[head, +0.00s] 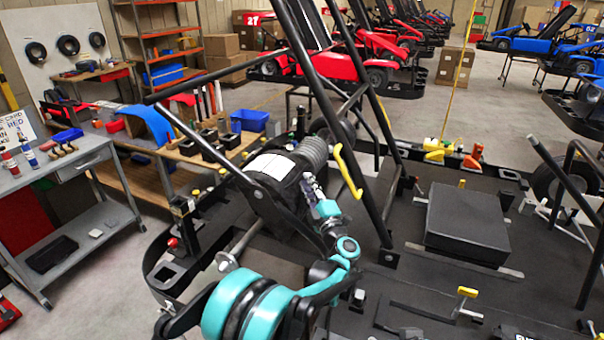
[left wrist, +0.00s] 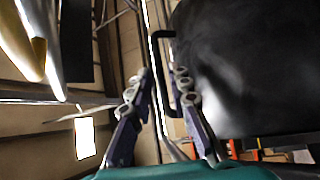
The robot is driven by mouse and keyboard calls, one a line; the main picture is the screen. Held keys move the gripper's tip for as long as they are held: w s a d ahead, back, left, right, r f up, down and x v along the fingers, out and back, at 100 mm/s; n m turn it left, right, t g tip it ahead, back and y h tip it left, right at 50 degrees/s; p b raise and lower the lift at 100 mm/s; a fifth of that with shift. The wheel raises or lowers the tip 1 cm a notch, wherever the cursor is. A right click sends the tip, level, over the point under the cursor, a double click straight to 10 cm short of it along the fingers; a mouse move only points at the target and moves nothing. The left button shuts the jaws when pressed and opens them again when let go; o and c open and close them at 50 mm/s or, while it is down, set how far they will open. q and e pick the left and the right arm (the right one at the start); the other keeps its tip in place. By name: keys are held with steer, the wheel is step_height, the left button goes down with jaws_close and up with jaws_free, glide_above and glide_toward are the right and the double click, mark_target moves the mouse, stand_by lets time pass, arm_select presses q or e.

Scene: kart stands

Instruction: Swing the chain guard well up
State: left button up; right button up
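A dark rounded cover with a white label, which looks like the chain guard (head: 291,191), sits beside the ribbed grey engine part in the middle of the head view. My left gripper (head: 312,188) is close to its right side. In the left wrist view a large smooth black surface (left wrist: 240,60), probably the same cover, fills the upper right. A thin bent black bar (left wrist: 164,62) shows between the fingers of my left gripper (left wrist: 162,82). The fingers are apart, and I cannot tell whether either touches the bar. My right gripper is not in view.
Black frame tubes (head: 330,105) rise close around my left arm. A yellow hooked handle (head: 347,172) stands just right of the gripper. A flat black box (head: 468,220) lies to the right. A grey workbench (head: 75,165) stands at the left, with open floor beyond the kart.

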mark_target(302, 172)
arm_select(q)
steer(key=x, duration=0.5)
steer(key=shift+w+r+b, duration=0.1)
steer(key=shift+w+b, duration=0.05)
steer(key=shift+b, duration=0.15)
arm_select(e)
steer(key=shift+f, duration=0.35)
